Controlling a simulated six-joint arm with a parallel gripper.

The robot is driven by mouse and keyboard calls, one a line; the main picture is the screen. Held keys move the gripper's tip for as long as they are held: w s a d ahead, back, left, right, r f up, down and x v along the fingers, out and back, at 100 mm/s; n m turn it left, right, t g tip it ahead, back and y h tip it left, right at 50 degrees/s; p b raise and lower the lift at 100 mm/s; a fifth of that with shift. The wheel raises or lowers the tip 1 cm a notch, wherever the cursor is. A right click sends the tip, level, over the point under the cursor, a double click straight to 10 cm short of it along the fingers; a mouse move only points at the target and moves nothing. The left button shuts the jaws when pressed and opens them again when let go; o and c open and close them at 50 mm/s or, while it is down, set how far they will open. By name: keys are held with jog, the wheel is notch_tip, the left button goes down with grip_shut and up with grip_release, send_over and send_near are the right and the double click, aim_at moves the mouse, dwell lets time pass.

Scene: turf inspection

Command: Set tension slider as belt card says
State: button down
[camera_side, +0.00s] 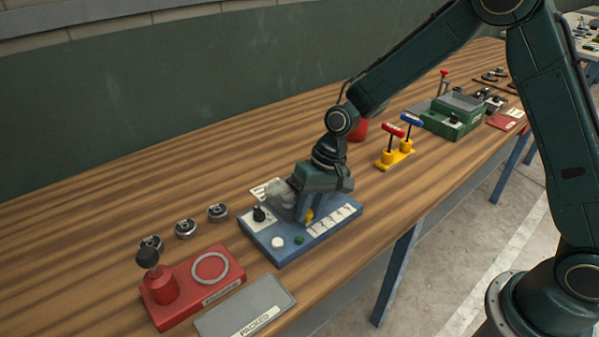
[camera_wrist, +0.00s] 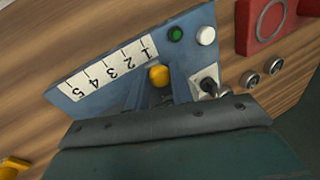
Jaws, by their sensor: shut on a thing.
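A blue panel (camera_side: 279,254) on the bench bears a white scale strip (camera_side: 335,218). In the wrist view the strip (camera_wrist: 107,72) reads 1 to 5, with 1 at the end nearer the buttons. My gripper (camera_side: 307,212) is low over the panel, shut on the yellow slider knob (camera_wrist: 158,76). The knob looks about level with the 1 mark; its exact setting is hard to tell at this angle. In the side view the fingers hide most of the knob. A white card (camera_side: 265,190) lies behind the panel, partly hidden, its writing too small to read.
The panel also has a white button (camera_side: 278,242), a green button (camera_side: 299,240) and a black-handled switch (camera_side: 259,214). A red fixture (camera_side: 190,287) and a grey "PACKED" plate (camera_side: 243,308) stand at left. A yellow stand (camera_side: 396,158) with two T-handles is at right.

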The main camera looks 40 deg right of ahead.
jog(key=d, duration=1.1)
jog(key=c, duration=1.2)
grip_release()
jog(key=shift+r, duration=0.15)
jog(key=shift+r, duration=0.25)
jog(key=v, duration=1.3)
jog(key=shift+s+r, duration=0.1)
